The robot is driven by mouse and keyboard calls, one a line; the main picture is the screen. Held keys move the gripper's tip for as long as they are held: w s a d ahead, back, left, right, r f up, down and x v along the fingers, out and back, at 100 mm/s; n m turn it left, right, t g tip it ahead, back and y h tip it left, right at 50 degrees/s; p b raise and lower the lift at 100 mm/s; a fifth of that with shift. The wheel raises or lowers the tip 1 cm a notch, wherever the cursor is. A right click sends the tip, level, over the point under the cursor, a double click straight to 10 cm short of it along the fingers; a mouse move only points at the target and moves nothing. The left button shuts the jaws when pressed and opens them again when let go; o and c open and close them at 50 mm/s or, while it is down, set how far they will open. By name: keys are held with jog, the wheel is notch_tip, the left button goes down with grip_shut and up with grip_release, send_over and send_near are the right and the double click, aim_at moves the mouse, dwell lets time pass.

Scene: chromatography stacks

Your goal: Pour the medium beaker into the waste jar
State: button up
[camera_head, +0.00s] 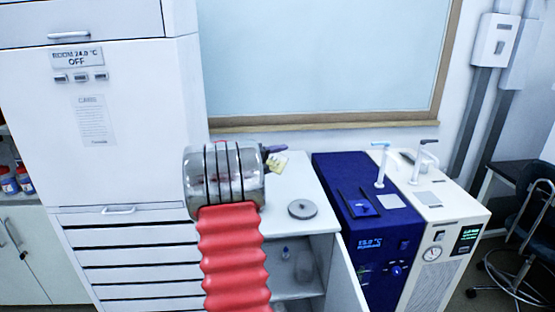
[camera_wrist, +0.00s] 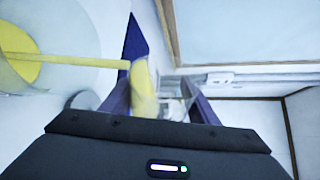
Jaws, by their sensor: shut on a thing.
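My gripper (camera_wrist: 158,90) is shut on a clear glass beaker (camera_wrist: 172,104), seen between its two dark fingers in the wrist view. Yellow liquid (camera_wrist: 145,88) shows at the beaker's left side. A straight yellow stream (camera_wrist: 85,61) runs from there into a large round clear vessel, which looks like the waste jar (camera_wrist: 62,28), at the left. Yellow liquid (camera_wrist: 18,62) lies inside that vessel. The beaker is tipped towards it. In the head view my arm hides the beaker and the vessel; only a dark gripper part (camera_head: 274,149) shows above the white bench.
A grey round disc (camera_head: 302,209) lies on the white bench. A blue unit (camera_head: 362,222) and a white unit (camera_head: 440,215) with taps stand to the right. Below the bench, a cabinet door (camera_head: 345,278) stands open. A tall white cabinet (camera_head: 130,130) is at the left.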

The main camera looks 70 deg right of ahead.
dwell(0.5)
jog(key=shift+w+f+n, duration=0.15)
jog(key=shift+f+n, duration=0.2)
jog(key=shift+n, duration=0.05)
dwell(0.4)
jog(key=shift+w+n+g, duration=0.15)
jog(key=shift+n+g, duration=0.15)
jog(key=shift+n, duration=0.2)
jog(key=shift+h, duration=0.3)
jog(key=shift+w+r+n, duration=0.15)
jog(key=shift+r+n, duration=0.05)
jog(key=shift+n, duration=0.3)
dwell(0.3)
jog(key=shift+w+r+n+g, duration=0.25)
jog(key=shift+n+g, duration=0.15)
jog(key=shift+n, duration=0.1)
